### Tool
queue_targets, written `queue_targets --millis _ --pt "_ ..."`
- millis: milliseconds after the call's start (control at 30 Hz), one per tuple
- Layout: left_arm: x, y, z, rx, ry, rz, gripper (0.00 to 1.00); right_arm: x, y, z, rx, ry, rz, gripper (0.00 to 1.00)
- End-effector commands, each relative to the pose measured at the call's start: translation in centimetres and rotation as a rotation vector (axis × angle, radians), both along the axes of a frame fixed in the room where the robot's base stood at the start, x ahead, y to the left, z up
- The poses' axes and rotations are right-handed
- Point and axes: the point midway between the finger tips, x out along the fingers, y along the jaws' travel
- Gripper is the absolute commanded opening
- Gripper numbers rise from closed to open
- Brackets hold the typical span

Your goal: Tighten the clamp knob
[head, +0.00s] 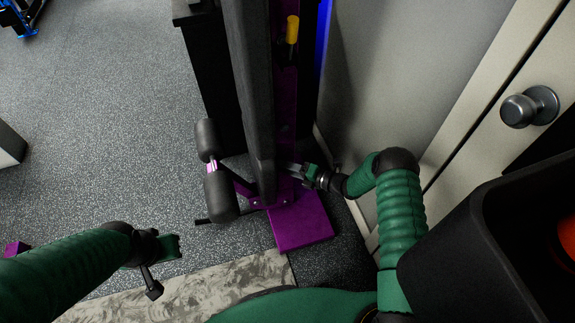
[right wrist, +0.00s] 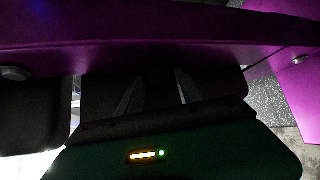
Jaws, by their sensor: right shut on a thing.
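My right gripper (head: 290,167) reaches in from the right to the lower part of the purple machine frame (head: 287,115), beside the dark pad. In the right wrist view its two fingers (right wrist: 158,92) point in under a purple beam (right wrist: 160,38). They are shut on a dark thing, which looks to be the clamp knob. Its outline is lost in shadow and mostly hidden. My left gripper (head: 172,246) hangs over the floor at the lower left, away from the machine. Its fingers are too unclear to tell their opening.
Black foam rollers (head: 221,197) stick out left of the frame. A purple foot plate (head: 302,222) lies below my right gripper. A yellow-handled pin (head: 292,30) is higher up. A wall and a door with a round knob (head: 529,107) close off the right.

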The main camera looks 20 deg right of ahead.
Motion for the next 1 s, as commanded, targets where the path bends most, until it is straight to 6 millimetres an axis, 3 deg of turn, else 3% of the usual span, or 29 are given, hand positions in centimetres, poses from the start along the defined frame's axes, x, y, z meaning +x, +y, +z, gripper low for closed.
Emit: queue_targets --millis 433,467,600,867,1000 --pt "0.0 0.0 0.1 0.000 0.000 0.000 0.00 -0.4 0.4 -0.6 -0.017 0.011 0.008 0.02" --pt "0.0 0.0 0.1 0.000 0.000 0.000 0.00 -0.4 0.4 -0.6 -0.017 0.011 0.009 0.43" --pt "0.0 0.0 0.1 0.000 0.000 0.000 0.00 -0.3 0.3 -0.4 -0.016 0.008 0.006 0.62" --pt "0.0 0.0 0.2 0.000 0.000 0.000 0.00 -0.2 0.1 -0.1 -0.014 0.004 0.003 0.64" --pt "0.0 0.0 1.0 0.000 0.000 0.000 0.00 -1.2 -1.0 0.5 -0.015 0.005 0.000 0.64"
